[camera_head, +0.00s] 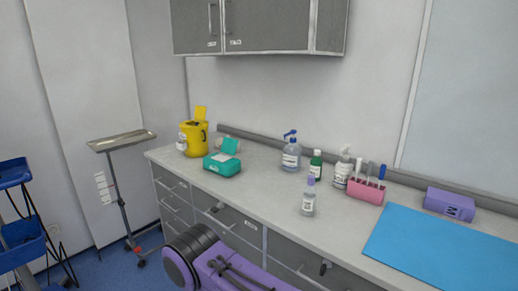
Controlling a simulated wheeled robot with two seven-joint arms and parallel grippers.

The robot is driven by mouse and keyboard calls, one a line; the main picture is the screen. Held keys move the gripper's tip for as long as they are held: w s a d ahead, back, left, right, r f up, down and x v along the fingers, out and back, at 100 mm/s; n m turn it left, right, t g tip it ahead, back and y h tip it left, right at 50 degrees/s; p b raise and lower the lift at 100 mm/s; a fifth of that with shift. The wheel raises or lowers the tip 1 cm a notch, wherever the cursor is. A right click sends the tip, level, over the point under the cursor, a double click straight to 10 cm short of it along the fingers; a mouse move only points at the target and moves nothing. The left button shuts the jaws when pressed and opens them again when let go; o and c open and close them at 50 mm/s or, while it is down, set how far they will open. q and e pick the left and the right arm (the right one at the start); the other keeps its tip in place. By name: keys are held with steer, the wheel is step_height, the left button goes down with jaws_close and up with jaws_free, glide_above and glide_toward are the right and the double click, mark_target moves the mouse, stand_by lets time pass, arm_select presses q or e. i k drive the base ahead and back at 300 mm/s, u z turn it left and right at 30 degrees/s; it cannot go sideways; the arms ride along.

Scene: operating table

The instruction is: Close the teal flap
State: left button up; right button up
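A teal wipes box (222,168) sits on the counter, left of the middle in the head view. Its teal flap (230,146) stands up, raised and tilted at the back of the box. A pale patch, perhaps a label or the opening, shows on the top in front of the flap. Neither of my grippers is in view, so I cannot tell whether they are open or shut.
A yellow container (195,139) with its lid up stands left of the box. Several bottles (291,155), a pink rack (366,189), a purple box (450,204) and a blue mat (440,250) lie rightward. The counter (258,181) is clear right of the box. Cabinets (260,25) hang above.

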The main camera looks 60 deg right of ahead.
mark_target(229, 146)
steer(key=k, duration=0.4)
steer(key=z, duration=0.8)
